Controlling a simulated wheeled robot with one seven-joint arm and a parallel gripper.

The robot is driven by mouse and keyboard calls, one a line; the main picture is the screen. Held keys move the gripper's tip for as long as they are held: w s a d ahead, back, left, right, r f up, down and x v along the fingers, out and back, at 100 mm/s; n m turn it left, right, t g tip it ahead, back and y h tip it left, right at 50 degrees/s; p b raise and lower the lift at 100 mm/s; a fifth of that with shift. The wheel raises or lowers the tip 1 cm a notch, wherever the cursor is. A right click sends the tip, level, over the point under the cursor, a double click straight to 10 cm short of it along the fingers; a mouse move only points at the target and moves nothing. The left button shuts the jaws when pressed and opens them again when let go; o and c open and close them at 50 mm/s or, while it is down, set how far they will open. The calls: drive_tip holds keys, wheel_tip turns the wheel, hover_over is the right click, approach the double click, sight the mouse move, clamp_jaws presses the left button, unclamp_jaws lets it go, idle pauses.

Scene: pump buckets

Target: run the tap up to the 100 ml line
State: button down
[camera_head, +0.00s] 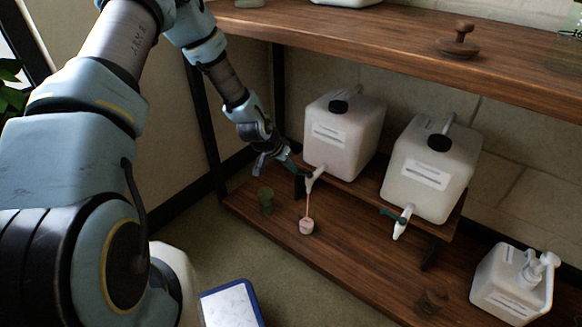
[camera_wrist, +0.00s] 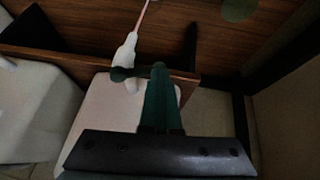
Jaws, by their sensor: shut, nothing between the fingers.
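The left white canister (camera_head: 342,138) has a white tap (camera_head: 314,178) low on its front. A thin pink stream (camera_head: 307,198) runs from the tap into a small cup (camera_head: 306,227) on the lower shelf. The cup holds something pinkish; its lines are too small to read. My gripper (camera_head: 288,163) is at the tap's lever, its fingers shut with nothing between them. In the wrist view, the fingertips (camera_wrist: 158,68) are beside the dark green lever (camera_wrist: 124,74) and seem to touch it. The stream (camera_wrist: 143,16) shows there too; most of the cup is out of frame.
A second canister (camera_head: 430,170) with a green-levered tap (camera_head: 401,222) stands right on the same raised board. A pump bottle (camera_head: 512,285) is at far right. A green glass (camera_head: 266,199) and a dark glass (camera_head: 432,302) are on the lower shelf (camera_head: 350,262). The upper shelf (camera_head: 380,40) overhangs.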

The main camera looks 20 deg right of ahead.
drive_tip(key=shift+r+p, duration=0.7)
drive_tip(key=shift+r, duration=0.2)
